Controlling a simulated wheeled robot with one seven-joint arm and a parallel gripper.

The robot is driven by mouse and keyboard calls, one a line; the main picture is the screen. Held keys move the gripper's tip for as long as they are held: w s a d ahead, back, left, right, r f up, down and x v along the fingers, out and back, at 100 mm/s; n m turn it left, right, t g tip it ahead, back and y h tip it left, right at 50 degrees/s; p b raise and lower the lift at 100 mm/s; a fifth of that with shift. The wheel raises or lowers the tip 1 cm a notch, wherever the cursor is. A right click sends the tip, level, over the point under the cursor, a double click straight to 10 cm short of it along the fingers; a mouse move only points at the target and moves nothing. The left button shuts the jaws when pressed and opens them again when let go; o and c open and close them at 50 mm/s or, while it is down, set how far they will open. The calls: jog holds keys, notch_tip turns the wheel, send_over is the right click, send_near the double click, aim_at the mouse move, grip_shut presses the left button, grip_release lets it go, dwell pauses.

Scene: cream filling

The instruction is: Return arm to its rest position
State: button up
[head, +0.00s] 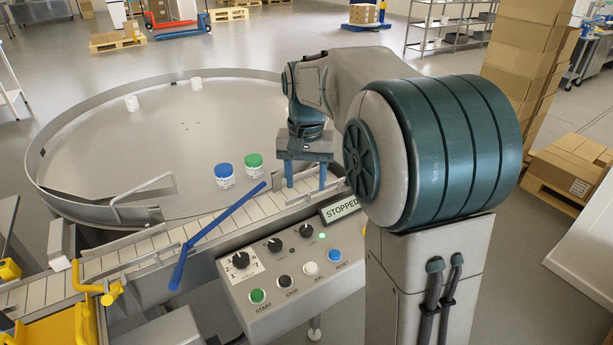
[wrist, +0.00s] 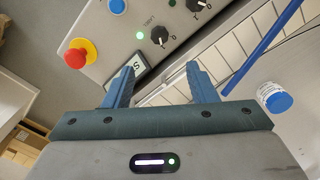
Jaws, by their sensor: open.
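My gripper (head: 305,182) is open and points down over the right part of the conveyor, close to the control panel's display. In the wrist view my gripper (wrist: 160,78) shows two spread blue fingers with nothing between them. My arm reaches out from the right of the head view and bends down to the gripper. A blue-lidded jar (head: 225,176) and a green-lidded jar (head: 254,164) stand upright left of the gripper, apart from it. A blue-lidded jar also shows at the right of the wrist view (wrist: 275,98).
A blue guide bar (head: 222,228) slants across the slatted conveyor (head: 135,248). The control panel (head: 285,283) stands in front; its display reads STOPPED (head: 341,208). A red emergency button (wrist: 76,57) shows in the wrist view. The round table (head: 110,145) has two white containers near its back rim.

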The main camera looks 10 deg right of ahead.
jog(key=s+f+n+t+p, duration=0.1)
jog(key=s+f+n+t, duration=0.1)
jog(key=s, duration=1.8)
notch_tip(320, 180, down, 2)
jog(key=shift+s+f+n+t, duration=0.2)
jog(key=shift+s+n+t, duration=0.2)
jog(key=shift+n, duration=0.5)
jog(key=shift+d, duration=0.1)
